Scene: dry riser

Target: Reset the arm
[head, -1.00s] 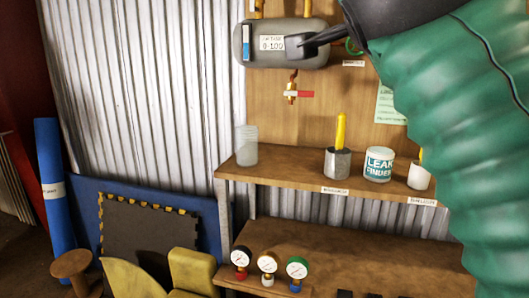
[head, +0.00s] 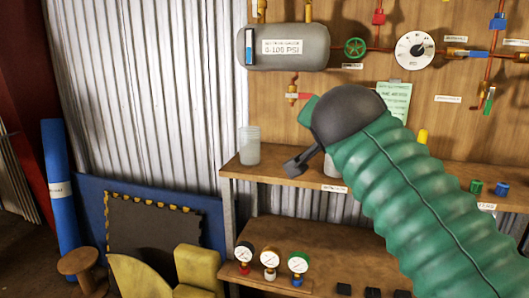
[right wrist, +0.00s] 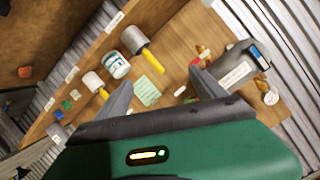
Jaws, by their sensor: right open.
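My right arm comes in from the lower right in the head view. Its right gripper (head: 302,163) hangs in front of the shelf's left part, pointing down and left. In the right wrist view its two grey fingers (right wrist: 163,92) stand wide apart with nothing between them. The gripper is open and touches nothing that I can make out. My left gripper is not in view. The arm hides much of the upper shelf, including most of the tin and cups there.
A grey tank (head: 287,46), green valve wheel (head: 355,48) and white dial (head: 414,50) sit on the wooden board. A clear cup (head: 250,146) stands on the upper shelf (head: 262,178). Small gauges (head: 270,258) stand on the lower shelf. The wrist view shows a Leak Finder tin (right wrist: 116,65).

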